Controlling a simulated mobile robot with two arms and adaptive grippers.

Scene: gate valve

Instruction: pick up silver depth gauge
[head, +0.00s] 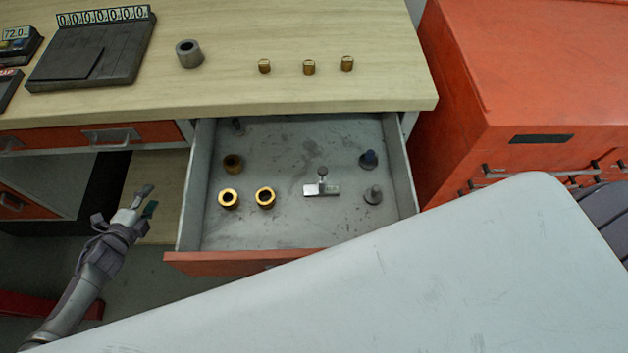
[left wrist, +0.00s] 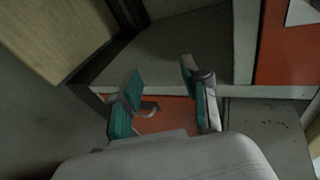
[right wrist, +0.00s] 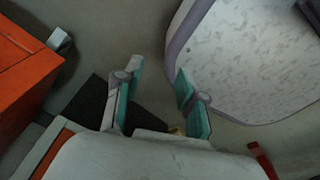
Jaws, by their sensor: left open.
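The silver depth gauge (head: 322,188) lies in the open drawer (head: 300,228), right of the drawer's middle. It has a flat bright base with a short stem and a dark round knob. My left gripper (head: 148,199) is open and empty, outside the drawer to its left, apart from the gauge. In the left wrist view its two teal-padded fingers (left wrist: 160,88) stand apart, with an orange drawer front behind them. My right gripper (right wrist: 158,78) shows only in the right wrist view, open with nothing between its fingers. Neither wrist view shows the gauge.
The drawer also holds brass rings (head: 228,199), a dark blue knobbed piece (head: 369,159) and a grey one (head: 373,195). The wooden worktop (head: 240,90) above carries a grey ring (head: 189,53) and small brass pieces (head: 308,67). An orange cabinet (head: 540,85) stands right.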

